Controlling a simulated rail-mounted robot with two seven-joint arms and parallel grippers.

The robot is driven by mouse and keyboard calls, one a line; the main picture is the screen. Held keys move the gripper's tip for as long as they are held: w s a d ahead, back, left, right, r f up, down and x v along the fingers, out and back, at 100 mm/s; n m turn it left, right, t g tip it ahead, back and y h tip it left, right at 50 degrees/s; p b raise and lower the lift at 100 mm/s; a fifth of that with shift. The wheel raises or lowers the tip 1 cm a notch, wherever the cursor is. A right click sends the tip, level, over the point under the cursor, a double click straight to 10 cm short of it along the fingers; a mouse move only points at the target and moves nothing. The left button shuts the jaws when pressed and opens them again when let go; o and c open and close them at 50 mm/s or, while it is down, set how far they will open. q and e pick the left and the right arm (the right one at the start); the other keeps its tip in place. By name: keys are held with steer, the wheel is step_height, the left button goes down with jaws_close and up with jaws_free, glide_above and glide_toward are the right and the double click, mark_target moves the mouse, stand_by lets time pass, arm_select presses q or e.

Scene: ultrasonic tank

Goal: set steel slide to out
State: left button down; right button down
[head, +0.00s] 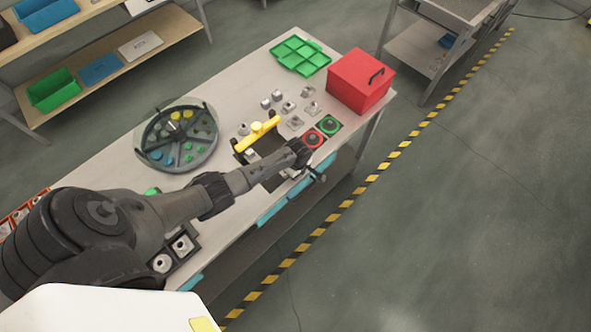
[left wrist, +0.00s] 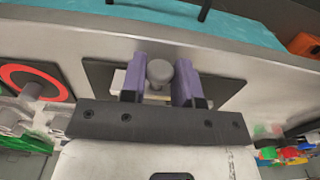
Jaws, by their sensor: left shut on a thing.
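In the left wrist view, a round grey knob (left wrist: 160,72), apparently the steel slide's, sits between the two purple fingers of my left gripper (left wrist: 159,82). The gripper is shut on it. A dark plate (left wrist: 222,90) lies behind the fingers. A pale strip shows beside the knob, partly covered by the fingers. In the head view, my left gripper (head: 316,174) is at the front edge of the bench, and my arm hides most of the slide there. I cannot read the slide's position. My right gripper is in neither view.
A fixture with a yellow bar (head: 257,132) stands just behind my left wrist. A red-ringed button (head: 313,139) and a green-ringed one (head: 329,124) are close by. A red box (head: 361,80), green tray (head: 300,55) and round divided tray (head: 178,137) stand on the bench.

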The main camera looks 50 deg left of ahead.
arm_select(q)
steer(key=c, duration=1.2)
jaws_free()
steer(key=shift+d, duration=0.25)
steer(key=shift+o, duration=0.6)
steer(key=shift+d, duration=0.1)
steer(key=shift+o, duration=1)
steer(key=shift+r, duration=0.6)
step_height(320, 180, up, 13)
steer(key=p, duration=0.1)
steer(key=shift+f, duration=0.2)
